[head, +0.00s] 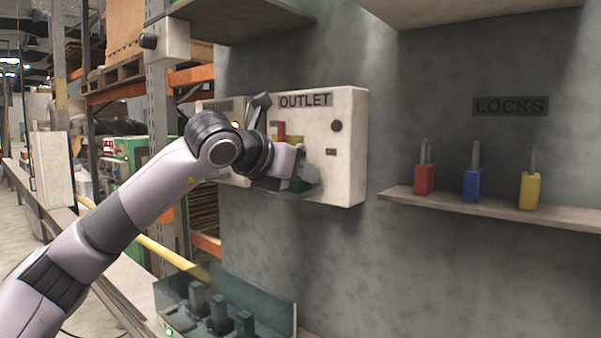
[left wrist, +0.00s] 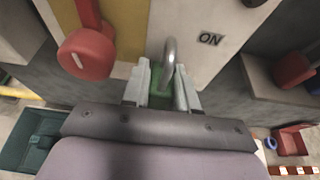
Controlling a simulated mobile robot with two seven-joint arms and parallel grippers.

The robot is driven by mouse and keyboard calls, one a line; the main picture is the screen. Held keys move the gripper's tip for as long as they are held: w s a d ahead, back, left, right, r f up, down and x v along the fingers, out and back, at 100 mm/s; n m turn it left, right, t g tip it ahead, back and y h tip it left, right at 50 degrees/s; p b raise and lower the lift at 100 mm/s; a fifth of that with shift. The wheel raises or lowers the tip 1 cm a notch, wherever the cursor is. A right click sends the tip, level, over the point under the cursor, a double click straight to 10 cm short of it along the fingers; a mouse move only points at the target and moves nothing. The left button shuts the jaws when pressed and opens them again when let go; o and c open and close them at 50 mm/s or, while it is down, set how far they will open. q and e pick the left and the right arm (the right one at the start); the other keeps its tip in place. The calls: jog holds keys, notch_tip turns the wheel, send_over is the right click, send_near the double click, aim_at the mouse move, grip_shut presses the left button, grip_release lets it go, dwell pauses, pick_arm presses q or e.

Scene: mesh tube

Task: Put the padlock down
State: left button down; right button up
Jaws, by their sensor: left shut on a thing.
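My left gripper (head: 301,175) is in front of the lower part of the box labelled OUTLET (head: 350,135). In the left wrist view its two fingers (left wrist: 162,88) are closed on the sides of a green padlock (left wrist: 160,101). The padlock's metal shackle stands up beyond the fingertips, near a yellow plate (left wrist: 133,28) and a red handle (left wrist: 84,48). The fingers hide much of its body. In the head view a dark green part of the padlock (head: 298,186) shows at the gripper. I cannot tell whether the shackle touches the box. My right gripper is not in view.
A shelf (head: 450,205) under the LOCKS sign (head: 510,106) holds a red padlock (head: 424,179), a blue padlock (head: 471,185) and a yellow padlock (head: 529,190), with free room between them. A teal tray (head: 275,293) with dark upright parts is below the box.

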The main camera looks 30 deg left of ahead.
pick_arm(q)
jog(key=shift+f, duration=0.1)
jog(key=c, duration=0.9)
grip_release()
jog(key=shift+s+r, duration=0.15)
jog(key=shift+r, duration=0.1)
jog(key=b+v, duration=0.1)
jog(key=v, duration=1)
jog(key=shift+s+r, duration=0.1)
jog(key=shift+s, duration=0.25)
